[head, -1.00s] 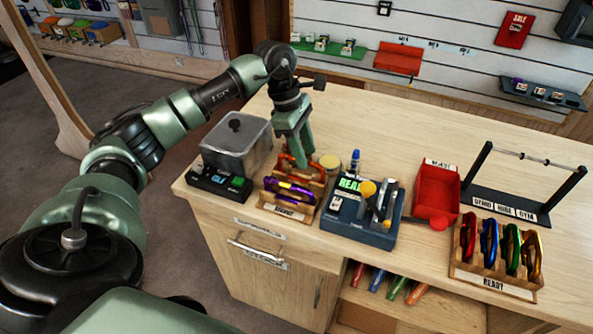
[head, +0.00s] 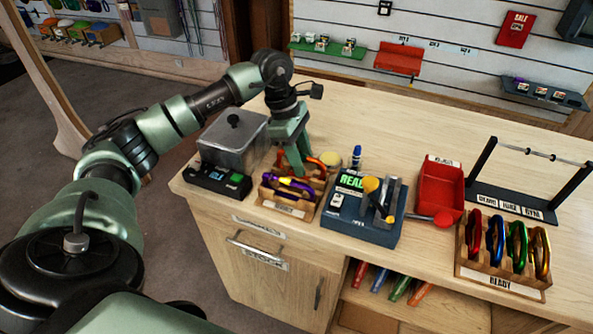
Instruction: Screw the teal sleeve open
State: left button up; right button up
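My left gripper (head: 295,162) points down over the left wooden rack (head: 290,210), with its green fingers at the rack's back part. The rack holds a purple carabiner (head: 276,184) with a yellow part and an orange carabiner (head: 318,166) close to the fingers. I cannot tell whether the fingers are apart or closed on anything. No teal sleeve can be made out; it may be hidden or too small. My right gripper is not in view.
A grey lidded bin (head: 235,142) and a black button box (head: 217,180) stand left of the rack. A blue device (head: 362,217) stands to its right, then a red tray (head: 437,190), a bar stand (head: 530,160) and a rack of colored carabiners (head: 500,270). The back counter is clear.

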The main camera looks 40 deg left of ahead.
pick_arm(q)
jog(key=shift+w+a, duration=0.2)
jog(key=shift+w, duration=0.55)
jog(key=shift+r, duration=0.15)
jog(key=shift+r+p, duration=0.85)
jog(key=shift+r, duration=0.5)
jog(key=shift+s, duration=0.2)
jog(key=shift+s+d+f, duration=0.1)
jog(key=shift+s, duration=0.1)
jog(key=shift+s+d, duration=0.1)
jog(key=shift+s, duration=0.3)
